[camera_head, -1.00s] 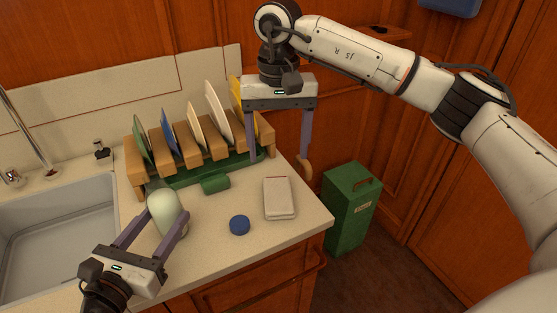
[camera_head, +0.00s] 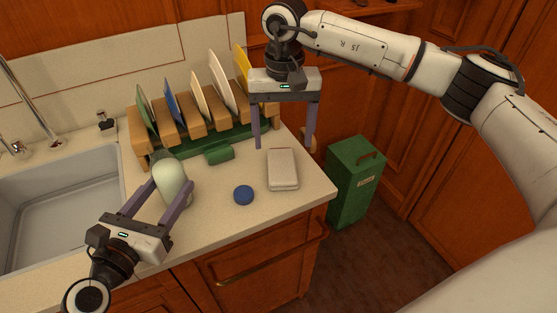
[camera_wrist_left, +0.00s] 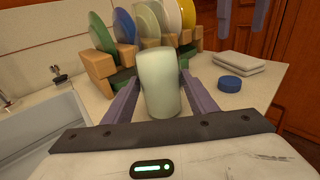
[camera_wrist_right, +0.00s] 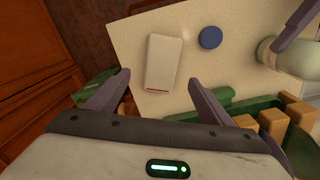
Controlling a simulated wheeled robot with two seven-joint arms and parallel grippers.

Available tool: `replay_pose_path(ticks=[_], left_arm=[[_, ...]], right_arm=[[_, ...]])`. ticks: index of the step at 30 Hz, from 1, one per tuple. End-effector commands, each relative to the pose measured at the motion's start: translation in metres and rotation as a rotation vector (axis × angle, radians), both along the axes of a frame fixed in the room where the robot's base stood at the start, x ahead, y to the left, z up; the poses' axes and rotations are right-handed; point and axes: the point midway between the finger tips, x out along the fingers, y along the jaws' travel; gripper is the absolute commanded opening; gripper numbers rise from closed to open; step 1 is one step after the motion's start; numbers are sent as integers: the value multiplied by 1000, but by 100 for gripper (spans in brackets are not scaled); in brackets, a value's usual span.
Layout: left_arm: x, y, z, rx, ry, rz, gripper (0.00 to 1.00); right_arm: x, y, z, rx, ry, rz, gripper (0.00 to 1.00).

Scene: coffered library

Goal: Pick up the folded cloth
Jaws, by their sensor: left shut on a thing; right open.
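The folded cloth (camera_head: 283,169) is a pale, flat rectangle lying on the counter near its right edge. It also shows in the right wrist view (camera_wrist_right: 163,62) with a thin red line near one end, and in the left wrist view (camera_wrist_left: 238,63). My right gripper (camera_head: 283,145) is open and empty, above the counter just behind the cloth. Its fingers (camera_wrist_right: 160,92) are apart, and the cloth lies beyond them. My left gripper (camera_head: 163,195) is shut on a pale green bottle (camera_head: 171,182), which also shows between its fingers in the left wrist view (camera_wrist_left: 159,85).
A blue round lid (camera_head: 243,195) lies left of the cloth. A green roll-like object (camera_head: 219,154) lies before the wooden plate rack (camera_head: 142,150) holding several plates. A sink (camera_head: 70,205) is at left. A green bin (camera_head: 352,185) stands beyond the counter's right edge.

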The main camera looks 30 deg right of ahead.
Motion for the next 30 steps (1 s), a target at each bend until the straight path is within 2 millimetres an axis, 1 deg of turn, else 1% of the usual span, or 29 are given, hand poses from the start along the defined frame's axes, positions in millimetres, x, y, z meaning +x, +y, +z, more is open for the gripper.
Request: replay_pose_path(ticks=[1,3,8,10,18,25,26,30], left_arm=[[0,0,0,0,0,0,33],[0,0,0,0,0,0,33],[0,0,0,0,0,0,33],[0,0,0,0,0,0,33],[0,0,0,0,0,0,33],[0,0,0,0,0,0,33],[0,0,0,0,0,0,33],[0,0,0,0,0,0,33]], right_arm=[[0,0,-7,-1,1,0,75],[0,0,-13,-1,0,0,75],[-1,0,-21,-1,0,0,75],[-1,1,-28,-1,3,1,75],[-2,2,-66,-1,1,-1,75],[-2,2,-69,-1,-2,-1,75],[-2,2,-68,-1,-2,-1,72],[-2,2,-68,0,-1,0,48]])
